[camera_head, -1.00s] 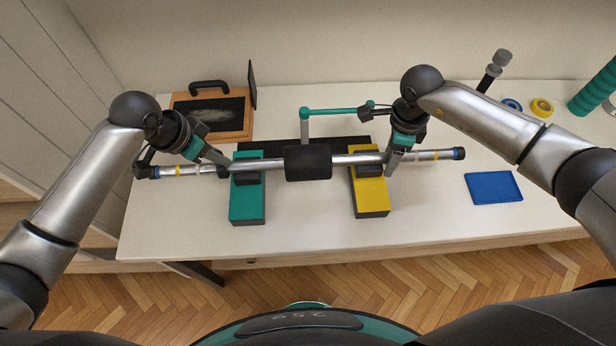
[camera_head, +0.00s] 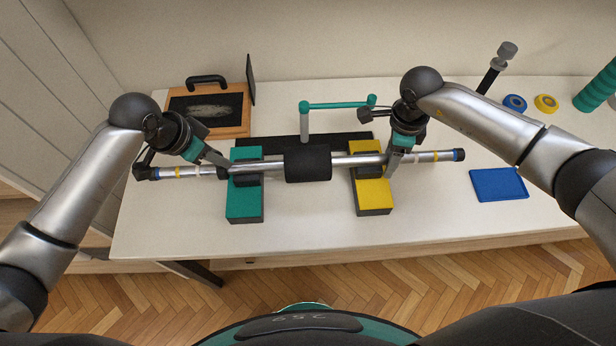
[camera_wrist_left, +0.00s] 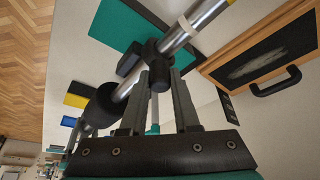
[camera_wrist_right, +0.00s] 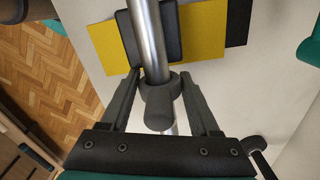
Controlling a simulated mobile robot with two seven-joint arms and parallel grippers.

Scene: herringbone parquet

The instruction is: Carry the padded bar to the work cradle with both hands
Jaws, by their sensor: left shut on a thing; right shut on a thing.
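The padded bar, a silver tube with a black middle pad (camera_head: 307,163), lies level across the head view. Under it is the work cradle, with a green block (camera_head: 244,205) on the left and a yellow block (camera_head: 373,196) on the right, each with a black saddle. My left gripper (camera_head: 222,168) is shut on the bar's dark grip beside the green block; the grip shows between its fingers in the left wrist view (camera_wrist_left: 158,76). My right gripper (camera_head: 388,168) is shut on the bar's grey grip (camera_wrist_right: 159,103) beside the yellow block. I cannot tell whether the bar touches the saddles.
A wooden case (camera_head: 208,130) with a black handle stands at the back left. A teal-armed post (camera_head: 305,122) rises behind the bar. A blue mat (camera_head: 499,184), tape rolls (camera_head: 545,103) and a green cylinder (camera_head: 597,88) are on the right. The front table strip is clear.

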